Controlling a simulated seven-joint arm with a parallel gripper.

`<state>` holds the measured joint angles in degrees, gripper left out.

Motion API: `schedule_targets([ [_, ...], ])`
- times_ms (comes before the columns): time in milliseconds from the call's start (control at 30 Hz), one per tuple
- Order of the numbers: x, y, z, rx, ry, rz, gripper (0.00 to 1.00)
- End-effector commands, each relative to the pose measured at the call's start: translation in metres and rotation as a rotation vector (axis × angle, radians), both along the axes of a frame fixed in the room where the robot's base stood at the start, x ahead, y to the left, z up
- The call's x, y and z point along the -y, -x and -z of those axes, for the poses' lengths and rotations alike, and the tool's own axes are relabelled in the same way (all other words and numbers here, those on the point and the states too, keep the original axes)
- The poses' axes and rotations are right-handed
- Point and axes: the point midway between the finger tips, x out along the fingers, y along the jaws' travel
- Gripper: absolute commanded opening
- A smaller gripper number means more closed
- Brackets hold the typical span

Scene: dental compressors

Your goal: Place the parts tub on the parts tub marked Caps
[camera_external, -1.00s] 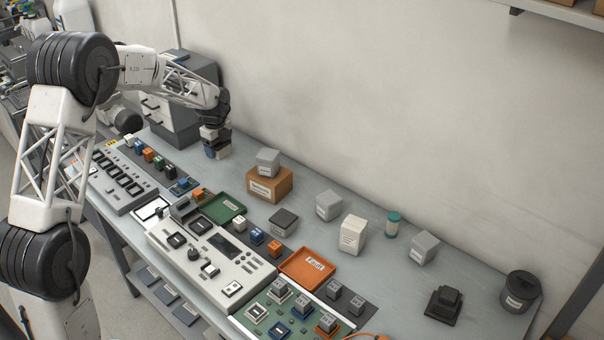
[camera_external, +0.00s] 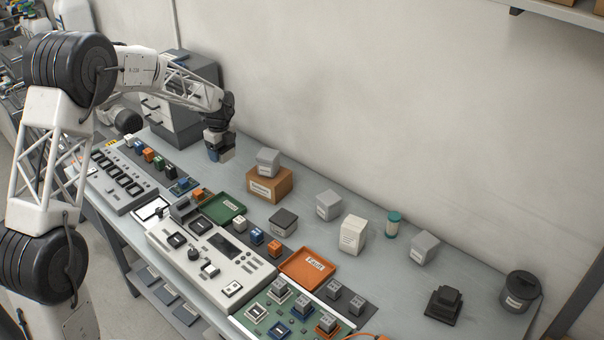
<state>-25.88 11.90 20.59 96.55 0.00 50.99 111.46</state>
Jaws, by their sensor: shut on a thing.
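My gripper (camera_external: 217,143) hangs over the back left of the bench, in front of the grey drawer cabinet. It is shut on a small tub (camera_external: 226,156), which looks grey and dark blue and is partly hidden by the jaws. Several grey lidded tubs stand to the right: one on a brown carton (camera_external: 269,158), one behind the orange tray (camera_external: 329,205), one with a dark lid (camera_external: 284,222) and one farther right (camera_external: 425,248). Their labels are too small to read, so I cannot tell which is marked Caps.
The brown carton (camera_external: 270,188) is close to the right of my gripper. A white labelled box (camera_external: 353,235), a teal-capped jar (camera_external: 393,226), a green tray (camera_external: 222,208) and an orange tray (camera_external: 304,279) stand on the bench. The grey cabinet (camera_external: 178,115) is behind left. Bare bench lies along the wall.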

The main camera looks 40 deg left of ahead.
Motion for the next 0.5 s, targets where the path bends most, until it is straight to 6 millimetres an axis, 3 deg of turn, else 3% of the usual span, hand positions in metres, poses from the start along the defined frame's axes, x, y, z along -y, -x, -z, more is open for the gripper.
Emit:
schedule_targets([
  [267,0.072,0.021,-0.008,0.002,-0.001,0.018,0.42],
  [500,0.141,0.05,-0.011,0.002,-0.001,0.033,0.42],
])
